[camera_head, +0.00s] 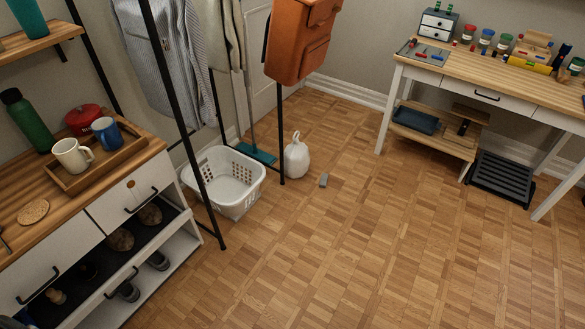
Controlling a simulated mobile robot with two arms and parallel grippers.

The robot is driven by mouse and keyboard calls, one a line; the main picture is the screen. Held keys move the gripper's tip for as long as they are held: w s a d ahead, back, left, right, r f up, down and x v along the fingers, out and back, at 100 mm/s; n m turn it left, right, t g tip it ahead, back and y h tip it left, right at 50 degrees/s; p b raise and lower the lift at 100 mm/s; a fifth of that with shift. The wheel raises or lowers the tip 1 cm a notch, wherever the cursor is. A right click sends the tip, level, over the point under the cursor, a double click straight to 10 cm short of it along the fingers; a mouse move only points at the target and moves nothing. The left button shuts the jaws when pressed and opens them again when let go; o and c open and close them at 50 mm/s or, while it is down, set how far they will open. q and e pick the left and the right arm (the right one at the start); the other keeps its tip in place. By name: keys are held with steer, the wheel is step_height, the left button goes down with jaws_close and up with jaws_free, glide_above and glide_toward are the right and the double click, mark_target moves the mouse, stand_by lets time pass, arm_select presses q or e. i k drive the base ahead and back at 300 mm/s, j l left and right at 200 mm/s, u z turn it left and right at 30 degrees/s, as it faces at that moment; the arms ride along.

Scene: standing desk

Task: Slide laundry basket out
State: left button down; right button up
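The laundry basket (236,184) is a white plastic basket with holes in its walls. It stands on the wooden floor at the left, under a black clothes rack. It looks empty. A black rack post (190,143) passes in front of its left side and hides part of it. Neither of my grippers shows clearly in this view. A dark shape at the bottom left corner cannot be made out.
A cabinet (115,209) with a tray and mugs stands left of the basket. A teal broom (257,154) and a white jug (297,158) are behind and right of it. A desk (487,83) stands right. The middle floor is clear.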

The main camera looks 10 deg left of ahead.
mark_target(229, 196)
steer(key=i+l, duration=0.15)
steer(key=i, duration=1.2)
steer(key=l+z, duration=0.05)
